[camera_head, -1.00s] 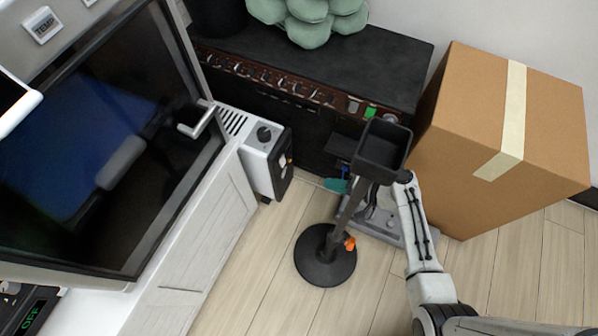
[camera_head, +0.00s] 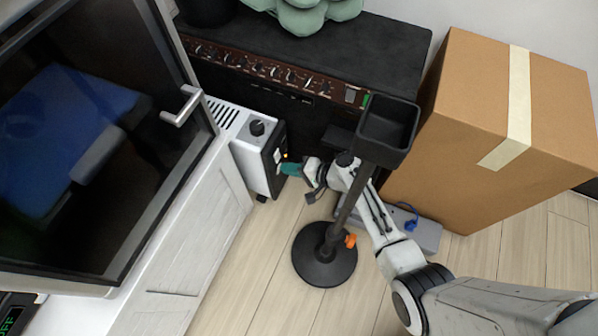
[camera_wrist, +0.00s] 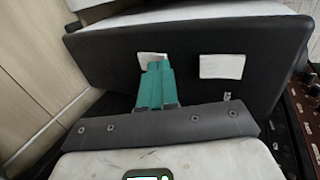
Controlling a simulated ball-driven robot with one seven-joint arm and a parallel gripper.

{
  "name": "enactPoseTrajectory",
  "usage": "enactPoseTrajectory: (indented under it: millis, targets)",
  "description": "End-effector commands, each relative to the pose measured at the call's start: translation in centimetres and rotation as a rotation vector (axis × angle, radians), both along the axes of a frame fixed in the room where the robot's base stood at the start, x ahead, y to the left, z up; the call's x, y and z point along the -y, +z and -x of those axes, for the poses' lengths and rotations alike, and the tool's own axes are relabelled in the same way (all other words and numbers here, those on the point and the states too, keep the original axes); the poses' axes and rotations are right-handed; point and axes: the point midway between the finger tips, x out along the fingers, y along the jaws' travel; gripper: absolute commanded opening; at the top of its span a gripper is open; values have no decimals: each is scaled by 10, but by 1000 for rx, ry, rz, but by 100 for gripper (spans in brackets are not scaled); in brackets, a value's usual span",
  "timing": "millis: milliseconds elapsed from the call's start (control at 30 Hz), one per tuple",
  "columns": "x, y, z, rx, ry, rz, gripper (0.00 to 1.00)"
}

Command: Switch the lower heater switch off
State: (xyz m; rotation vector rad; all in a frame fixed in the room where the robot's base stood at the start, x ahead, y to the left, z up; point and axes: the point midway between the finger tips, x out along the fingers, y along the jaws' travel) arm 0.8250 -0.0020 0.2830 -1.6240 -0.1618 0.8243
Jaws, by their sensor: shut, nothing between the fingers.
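The heater (camera_head: 250,157) is a white box with a vented top and a black front panel, standing on the floor beside the white cabinet. In the wrist view its black panel (camera_wrist: 190,72) carries two white switches. The right, upper switch (camera_wrist: 222,66) is uncovered. The left, lower switch (camera_wrist: 148,58), on the floor side, is partly hidden by my fingers. My gripper (camera_head: 286,168) has teal fingers, shut and empty, close to the panel. In the wrist view its fingertips (camera_wrist: 159,66) overlap the lower switch; I cannot tell whether they touch it.
A black stand with a tray (camera_head: 388,128) and round base (camera_head: 324,256) stands in front of my arm. A dark amplifier (camera_head: 330,60) is behind the heater. A cardboard box (camera_head: 470,130) is at right. A grey power strip (camera_head: 425,235) lies on the floor. Floor before the cabinet is clear.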

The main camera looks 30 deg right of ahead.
Motion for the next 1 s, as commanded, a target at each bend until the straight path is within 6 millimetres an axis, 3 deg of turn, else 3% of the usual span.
enactPoseTrajectory:
  millis: [700,1000]
  targets:
    - [-6,4,-8,-5,0,4,0]
    - [-6,16,-8,-5,0,4,0]
